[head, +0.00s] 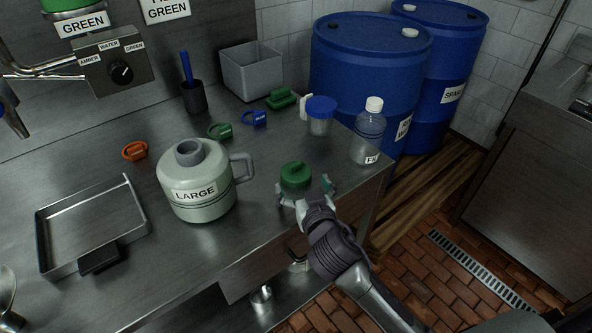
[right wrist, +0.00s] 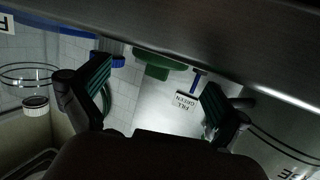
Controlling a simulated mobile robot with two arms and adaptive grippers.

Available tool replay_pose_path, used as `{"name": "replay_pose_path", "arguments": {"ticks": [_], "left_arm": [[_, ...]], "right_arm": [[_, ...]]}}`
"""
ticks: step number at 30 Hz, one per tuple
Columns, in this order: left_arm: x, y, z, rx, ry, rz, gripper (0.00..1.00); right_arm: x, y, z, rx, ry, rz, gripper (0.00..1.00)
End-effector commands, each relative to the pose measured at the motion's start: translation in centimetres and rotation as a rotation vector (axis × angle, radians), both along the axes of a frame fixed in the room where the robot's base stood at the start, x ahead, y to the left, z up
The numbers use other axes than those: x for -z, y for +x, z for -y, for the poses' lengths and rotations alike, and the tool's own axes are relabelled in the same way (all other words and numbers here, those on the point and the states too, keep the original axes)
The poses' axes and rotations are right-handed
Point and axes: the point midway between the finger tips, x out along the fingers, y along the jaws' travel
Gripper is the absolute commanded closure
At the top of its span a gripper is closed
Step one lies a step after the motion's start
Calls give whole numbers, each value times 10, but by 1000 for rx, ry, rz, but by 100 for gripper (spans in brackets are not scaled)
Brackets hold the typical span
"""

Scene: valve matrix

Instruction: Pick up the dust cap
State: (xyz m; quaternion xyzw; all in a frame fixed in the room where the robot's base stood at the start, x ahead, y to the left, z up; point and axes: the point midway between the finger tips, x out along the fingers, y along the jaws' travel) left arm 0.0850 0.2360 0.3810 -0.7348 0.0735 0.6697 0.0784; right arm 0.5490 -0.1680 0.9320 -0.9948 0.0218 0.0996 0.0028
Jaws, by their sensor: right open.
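The dust cap appears to be the round green cap (head: 295,175) with a raised grip on top. It lies on the steel counter near its front edge, right of the large jug. My right gripper (head: 306,193) is open and empty, low at the counter edge just in front of the cap. Its two fingers point toward the cap, which sits slightly beyond the fingertips. In the right wrist view, which looks upside down, the green cap (right wrist: 160,65) shows ahead between the open fingers (right wrist: 155,85). Contact cannot be made out. My left gripper is not in view.
The pale jug marked LARGE (head: 193,184) stands left of the cap. A blue-lidded jar (head: 319,120) and a clear bottle (head: 369,135) stand behind it to the right. Smaller green (head: 219,131), blue (head: 254,119) and orange (head: 134,151) pieces lie farther back. A metal tray (head: 47,240) is at left.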

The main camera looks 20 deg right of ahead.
Motion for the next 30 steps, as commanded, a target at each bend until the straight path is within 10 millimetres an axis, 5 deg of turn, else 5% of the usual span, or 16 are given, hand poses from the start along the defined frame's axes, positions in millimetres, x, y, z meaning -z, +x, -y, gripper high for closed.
{"name": "replay_pose_path", "arguments": {"ticks": [6, 15, 23, 30], "left_arm": [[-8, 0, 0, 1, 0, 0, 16], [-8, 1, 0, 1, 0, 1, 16], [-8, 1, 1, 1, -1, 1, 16], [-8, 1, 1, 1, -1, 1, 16]], "right_arm": [[7, 32, 0, 1, -4, 1, 0], [9, 38, 0, 0, -1, 0, 0], [9, 38, 0, 1, -1, 0, 38], [9, 38, 0, 1, -1, 0, 38]]}}
